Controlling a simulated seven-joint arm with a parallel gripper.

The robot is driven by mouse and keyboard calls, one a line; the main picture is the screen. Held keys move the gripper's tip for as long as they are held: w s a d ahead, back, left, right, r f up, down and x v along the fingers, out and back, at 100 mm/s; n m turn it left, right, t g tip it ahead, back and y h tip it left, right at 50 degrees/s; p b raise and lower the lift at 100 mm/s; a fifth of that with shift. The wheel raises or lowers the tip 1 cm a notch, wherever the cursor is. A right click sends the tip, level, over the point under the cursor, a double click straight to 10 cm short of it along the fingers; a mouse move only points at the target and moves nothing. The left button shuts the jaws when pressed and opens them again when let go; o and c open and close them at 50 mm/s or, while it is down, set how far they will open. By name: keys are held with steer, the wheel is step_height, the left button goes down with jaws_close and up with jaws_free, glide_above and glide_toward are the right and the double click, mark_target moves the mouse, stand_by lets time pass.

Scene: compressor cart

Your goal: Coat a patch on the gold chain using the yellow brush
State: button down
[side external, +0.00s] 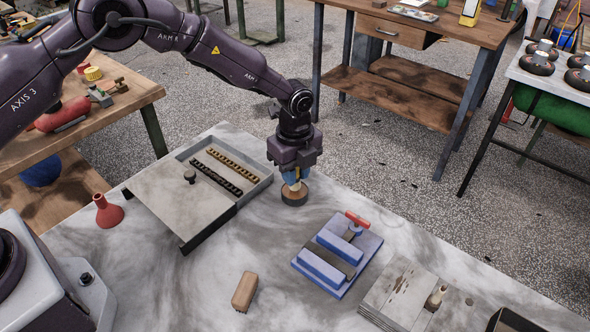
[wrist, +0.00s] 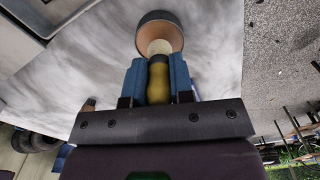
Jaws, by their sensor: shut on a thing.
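My gripper (side external: 293,190) has blue fingers and is shut on the yellow brush (wrist: 158,82), held by its yellow handle. The brush's pale end (wrist: 159,47) points at a round pot-like thing (wrist: 160,32) with a brown top and dark side. In the side view this round thing (side external: 293,197) stands on the table right under my gripper. I cannot tell whether the pale end touches it or goes into it. The gold chain (side external: 235,164) lies straight in an open grey tray (side external: 262,187), left of my gripper. A dark chain (side external: 216,172) lies beside it.
A grey lid with a knob (side external: 190,177) covers the tray's near-left part. A blue vise with a red handle (side external: 338,252), a wooden block (side external: 244,291), a red funnel (side external: 108,211) and a grey plate with a peg (side external: 410,297) stand on the marbled table (side external: 210,270).

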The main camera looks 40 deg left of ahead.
steer(key=shift+f, duration=0.6)
stand_by(1.4)
steer(key=shift+r, duration=0.1)
steer(key=shift+r, duration=3.5)
